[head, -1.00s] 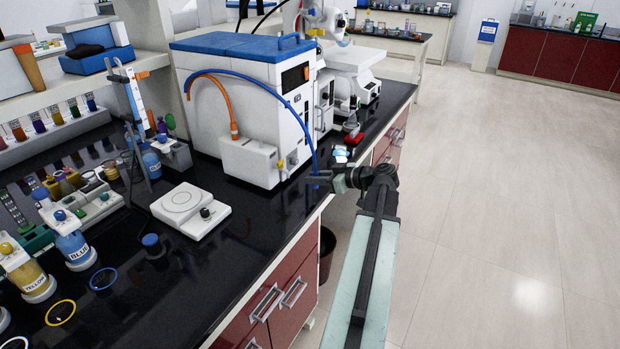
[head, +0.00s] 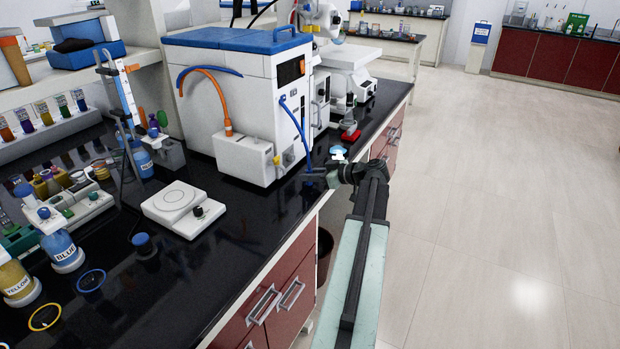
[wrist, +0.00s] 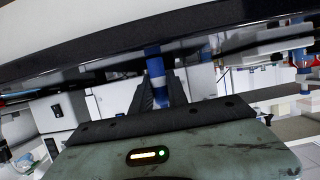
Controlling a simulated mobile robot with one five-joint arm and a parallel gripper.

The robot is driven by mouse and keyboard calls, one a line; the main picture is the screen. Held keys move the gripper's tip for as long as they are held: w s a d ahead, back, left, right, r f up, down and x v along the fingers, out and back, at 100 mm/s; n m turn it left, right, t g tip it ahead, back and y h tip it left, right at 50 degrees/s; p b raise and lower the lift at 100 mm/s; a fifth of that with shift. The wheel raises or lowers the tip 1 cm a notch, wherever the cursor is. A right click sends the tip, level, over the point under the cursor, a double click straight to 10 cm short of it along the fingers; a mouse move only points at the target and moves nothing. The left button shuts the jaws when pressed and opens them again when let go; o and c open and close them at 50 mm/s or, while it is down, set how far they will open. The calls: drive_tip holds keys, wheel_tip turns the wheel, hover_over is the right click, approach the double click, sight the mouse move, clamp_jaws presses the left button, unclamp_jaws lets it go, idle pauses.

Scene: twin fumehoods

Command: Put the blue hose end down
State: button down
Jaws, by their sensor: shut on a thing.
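The blue hose (head: 296,122) shows in the head view as an arc on the side of the white machine (head: 250,90) and a length hanging down its front right corner. The stretch between these is not visible. My gripper (head: 314,177) is at the hose's lower end, close to the right edge of the black bench (head: 240,235). In the wrist view the blue hose end (wrist: 155,65) stands between my gripper's two dark fingers (wrist: 162,92), which are shut on it. I cannot tell whether the end touches the bench.
An orange hose (head: 222,100) runs to a white box on the machine. A white hotplate (head: 182,208), blue bottle (head: 62,248) and blue ring (head: 91,281) are on the bench to the left. A red-based item (head: 350,136) stands behind my gripper. Bare bench lies before the machine.

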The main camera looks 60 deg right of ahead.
drive_tip(key=shift+f, duration=0.25)
drive_tip(key=c, duration=1.3)
unclamp_jaws()
drive_tip(key=shift+r, duration=0.1)
drive_tip(key=shift+s+r+p, duration=0.3)
drive_tip(key=shift+r+p, duration=0.1)
drive_tip(key=p+v, duration=0.3)
drive_tip(key=v, duration=0.8)
drive_tip(key=shift+s+p, duration=0.2)
drive_tip(key=shift+p, duration=0.15)
